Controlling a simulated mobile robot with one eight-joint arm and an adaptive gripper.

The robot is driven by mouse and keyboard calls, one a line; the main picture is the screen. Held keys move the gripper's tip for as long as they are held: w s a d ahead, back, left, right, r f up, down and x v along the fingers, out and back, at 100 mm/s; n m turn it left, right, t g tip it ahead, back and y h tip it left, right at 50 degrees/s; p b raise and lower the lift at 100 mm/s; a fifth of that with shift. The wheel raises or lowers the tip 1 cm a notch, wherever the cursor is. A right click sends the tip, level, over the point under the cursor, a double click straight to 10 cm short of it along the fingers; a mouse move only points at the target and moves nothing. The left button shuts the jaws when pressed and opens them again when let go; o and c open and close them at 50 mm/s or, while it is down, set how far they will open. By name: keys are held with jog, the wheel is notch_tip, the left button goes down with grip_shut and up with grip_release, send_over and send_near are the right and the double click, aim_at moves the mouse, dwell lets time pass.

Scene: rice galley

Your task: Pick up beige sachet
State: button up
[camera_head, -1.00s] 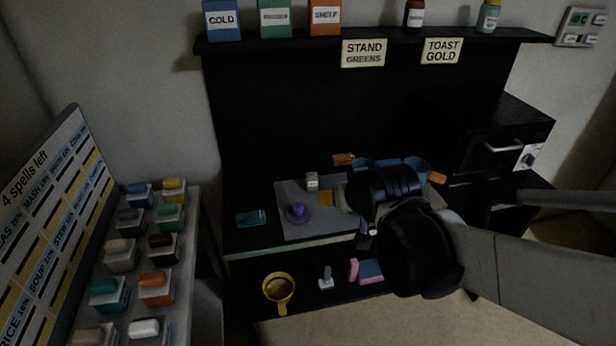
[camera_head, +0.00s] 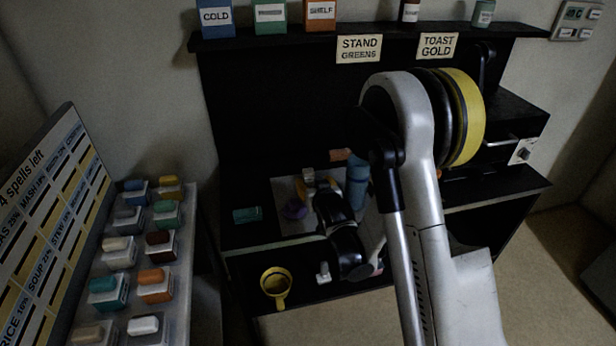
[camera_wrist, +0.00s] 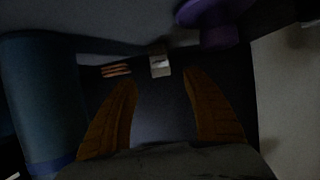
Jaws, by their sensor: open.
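A small pale block-like thing (camera_head: 308,175), which may be the beige sachet, stands on the grey mat (camera_head: 287,190) on the black counter. In the wrist view the pale thing (camera_wrist: 160,66) is ahead of my fingertips, roughly centred between them and apart from both. My gripper (camera_wrist: 161,82) is open and empty, its two orange-brown fingers spread. In the head view my gripper (camera_head: 325,184) is low over the mat, close to the pale thing and partly hidden by my arm. The dim light makes the pale thing's exact colour hard to tell.
A purple knobbed thing (camera_wrist: 212,22) is close by at the upper right. A large blue cylinder (camera_wrist: 38,100) stands at the left, with a small orange striped thing (camera_wrist: 116,70) near it. A teal block (camera_head: 246,215) and a yellow pan (camera_head: 276,284) are farther left.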

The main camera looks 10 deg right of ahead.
aim_at(309, 176)
jog(key=b+x, duration=0.3)
jog(key=x, duration=0.4)
jog(key=shift+w+f, duration=0.1)
jog(key=shift+w, duration=0.2)
jog(key=shift+w+b, duration=0.35)
jog(key=shift+w, duration=0.05)
jog(key=c, duration=1.1)
jog(key=shift+o, duration=0.2)
